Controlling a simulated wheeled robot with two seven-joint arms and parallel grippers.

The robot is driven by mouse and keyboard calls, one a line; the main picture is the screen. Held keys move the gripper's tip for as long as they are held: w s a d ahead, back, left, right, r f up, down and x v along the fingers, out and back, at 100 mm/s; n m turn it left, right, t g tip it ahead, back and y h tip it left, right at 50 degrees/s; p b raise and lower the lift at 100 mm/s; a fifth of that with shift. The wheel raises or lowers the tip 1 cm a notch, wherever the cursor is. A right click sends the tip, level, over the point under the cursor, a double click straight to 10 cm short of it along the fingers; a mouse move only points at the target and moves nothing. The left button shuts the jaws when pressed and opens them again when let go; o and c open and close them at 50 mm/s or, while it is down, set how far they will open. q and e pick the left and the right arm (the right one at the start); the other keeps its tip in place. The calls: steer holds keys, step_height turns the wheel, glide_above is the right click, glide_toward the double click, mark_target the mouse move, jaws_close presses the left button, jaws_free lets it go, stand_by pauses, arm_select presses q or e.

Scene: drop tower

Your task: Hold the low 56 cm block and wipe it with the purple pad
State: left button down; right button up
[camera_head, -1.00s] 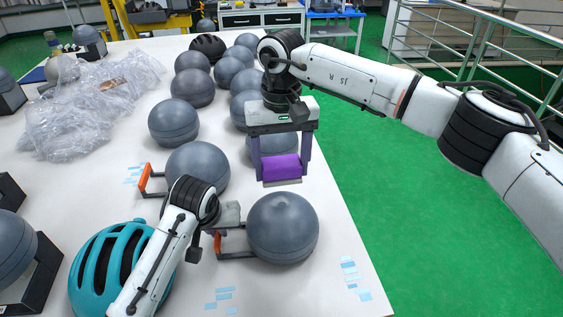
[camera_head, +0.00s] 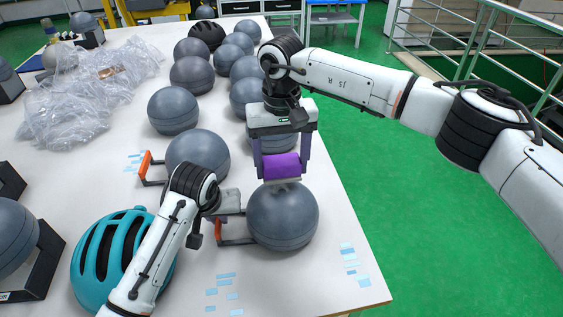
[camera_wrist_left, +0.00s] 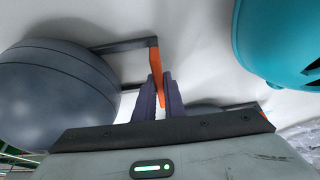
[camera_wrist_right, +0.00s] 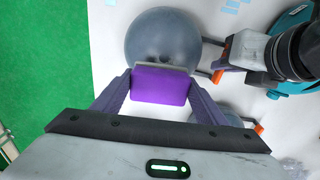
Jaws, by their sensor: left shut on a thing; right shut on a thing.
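The low block is a round grey ball (camera_head: 283,222) at the near right of the table, with an orange handle (camera_head: 219,231) on its left. My left gripper (camera_head: 209,227) is shut on that handle; the left wrist view shows its fingers around the orange bar (camera_wrist_left: 156,62). My right gripper (camera_head: 281,160) is shut on the purple pad (camera_head: 281,167) and holds it at the ball's top. In the right wrist view the pad (camera_wrist_right: 160,88) overlaps the ball's edge (camera_wrist_right: 160,42). I cannot tell whether they touch.
A teal helmet (camera_head: 92,268) lies left of my left arm. Another ball with an orange handle (camera_head: 200,153) stands just behind. Several grey balls line the table's far part, beside crumpled clear plastic (camera_head: 75,100). The table's right edge is close, with green floor (camera_head: 400,210) beyond.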

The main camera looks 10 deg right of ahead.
steer(key=shift+f, duration=1)
steer(key=shift+s+r, duration=0.1)
steer(key=shift+s, duration=0.9)
steer(key=shift+s+a, duration=0.15)
steer(key=shift+s, duration=0.85)
steer(key=shift+w, duration=1.1)
arm_select(q)
steer(key=shift+r, duration=0.1)
arm_select(e)
steer(key=shift+w+d, duration=0.2)
steer(key=shift+w, duration=0.7)
